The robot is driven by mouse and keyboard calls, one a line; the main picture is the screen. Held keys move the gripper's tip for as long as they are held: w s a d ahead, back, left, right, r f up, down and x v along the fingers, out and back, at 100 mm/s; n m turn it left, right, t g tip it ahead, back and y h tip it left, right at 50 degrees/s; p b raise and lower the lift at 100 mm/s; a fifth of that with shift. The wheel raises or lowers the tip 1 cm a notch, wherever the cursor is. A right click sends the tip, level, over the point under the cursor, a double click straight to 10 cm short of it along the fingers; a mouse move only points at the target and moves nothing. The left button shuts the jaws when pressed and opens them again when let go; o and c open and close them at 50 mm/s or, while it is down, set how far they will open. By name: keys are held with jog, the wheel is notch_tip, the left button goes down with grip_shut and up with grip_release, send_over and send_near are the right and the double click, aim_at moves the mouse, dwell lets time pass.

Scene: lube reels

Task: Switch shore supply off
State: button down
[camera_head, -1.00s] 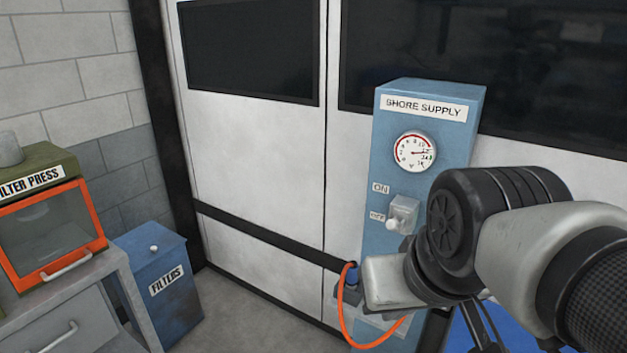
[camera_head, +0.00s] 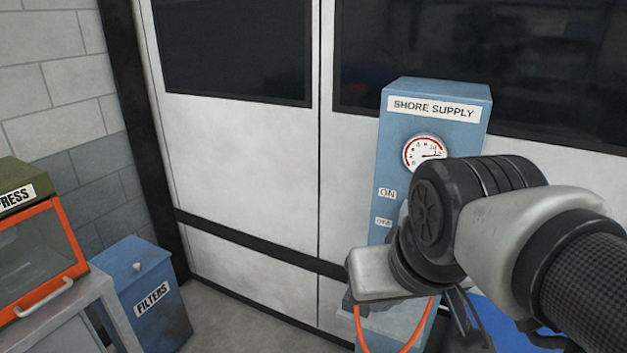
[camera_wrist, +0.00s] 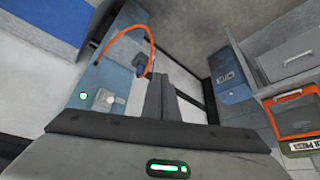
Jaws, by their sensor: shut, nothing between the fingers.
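The blue shore supply cabinet (camera_head: 440,135) stands against the white wall panel, with a round gauge (camera_head: 424,152) under its name label. The ON label (camera_head: 387,193) and the lower, small OFF label (camera_head: 383,222) show at its left side. My arm hides most or all of the switch beside them in the head view. In the wrist view the cabinet (camera_wrist: 98,72) is at the left, and the pale switch (camera_wrist: 105,99) shows on its face. My gripper (camera_wrist: 160,84) is shut and empty, to the right of the switch in that view; no contact shows.
A blue filters bin (camera_head: 150,290) and the filter press (camera_head: 40,245) stand at the left. The floor between the bin and cabinet is clear.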

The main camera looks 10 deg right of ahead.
jog(key=w+d+r+m+t+h+b, duration=0.1)
jog(key=w+d+m+h+b, duration=0.1)
jog(key=w+d, duration=0.6)
jog(key=w+d+r+m+t+h+b, duration=0.1)
jog(key=w+d+m+b, duration=0.4)
jog(key=w, duration=1)
jog(key=d+m+h, duration=0.1)
jog(key=d, duration=0.1)
jog(key=shift+w+d+m, duration=0.3)
jog(key=shift+d, duration=0.1)
jog(key=x, duration=0.3)
jog(key=a+f+x, duration=0.1)
jog(key=x, duration=0.3)
jog(key=s+x, duration=0.1)
jog(key=x, duration=0.2)
jog(key=shift+w+f+b, duration=0.15)
jog(key=shift+f+b, duration=0.25)
jog(key=shift+f, duration=0.2)
jog(key=shift+s+a+f, duration=0.2)
jog(key=shift+a+f, duration=0.05)
jog(key=shift+f, duration=0.2)
jog(key=shift+f+b, duration=0.1)
jog(key=shift+b, duration=0.2)
